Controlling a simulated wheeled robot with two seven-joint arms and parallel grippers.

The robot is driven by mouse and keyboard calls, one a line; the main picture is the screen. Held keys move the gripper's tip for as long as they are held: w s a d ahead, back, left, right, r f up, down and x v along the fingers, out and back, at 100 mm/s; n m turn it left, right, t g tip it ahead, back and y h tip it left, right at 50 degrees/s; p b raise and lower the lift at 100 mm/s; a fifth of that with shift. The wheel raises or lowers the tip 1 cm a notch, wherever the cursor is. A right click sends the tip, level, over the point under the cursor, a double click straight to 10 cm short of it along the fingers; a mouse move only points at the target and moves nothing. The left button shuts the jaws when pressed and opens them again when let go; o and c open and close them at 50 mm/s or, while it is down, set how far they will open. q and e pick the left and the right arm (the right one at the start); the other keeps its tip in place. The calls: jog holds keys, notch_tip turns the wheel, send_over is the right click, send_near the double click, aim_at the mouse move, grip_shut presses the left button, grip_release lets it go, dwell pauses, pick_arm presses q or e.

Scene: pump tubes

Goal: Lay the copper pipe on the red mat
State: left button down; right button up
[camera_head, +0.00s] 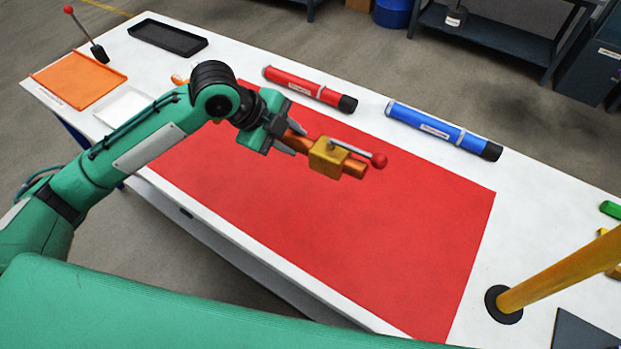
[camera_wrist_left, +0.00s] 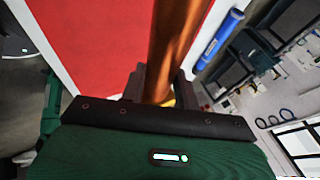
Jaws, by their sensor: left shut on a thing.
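My left gripper (camera_head: 290,139) is shut on the copper pipe (camera_head: 355,168). The pipe carries a yellow block (camera_head: 326,157) with a lever ending in a red ball (camera_head: 379,160). In the head view the pipe shows over the red mat (camera_head: 400,240) and seems to be held above it, though the height is hard to judge. In the left wrist view the copper pipe (camera_wrist_left: 175,45) runs away between the fingers, with the red mat (camera_wrist_left: 90,45) beside it. The part of the pipe inside the jaws is hidden. My right gripper is not in view.
A red tube (camera_head: 305,88) lies at the mat's back edge, and a blue tube (camera_head: 440,128) lies right of it. An orange tray (camera_head: 78,80) and a black tray (camera_head: 168,37) are at the left. A yellow post (camera_head: 560,272) rises at the right. Most of the mat is clear.

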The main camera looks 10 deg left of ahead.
pick_arm(q)
jog(key=shift+s+r, duration=0.1)
jog(key=shift+r, duration=0.1)
jog(key=shift+s+f, duration=0.1)
jog(key=shift+f, duration=0.05)
jog(key=shift+f+p, duration=1)
jog(key=shift+f, duration=8.75)
jog(key=c, duration=1)
grip_release()
jog(key=shift+f, duration=0.15)
jog(key=shift+c, duration=0.2)
jog(key=shift+s, duration=0.1)
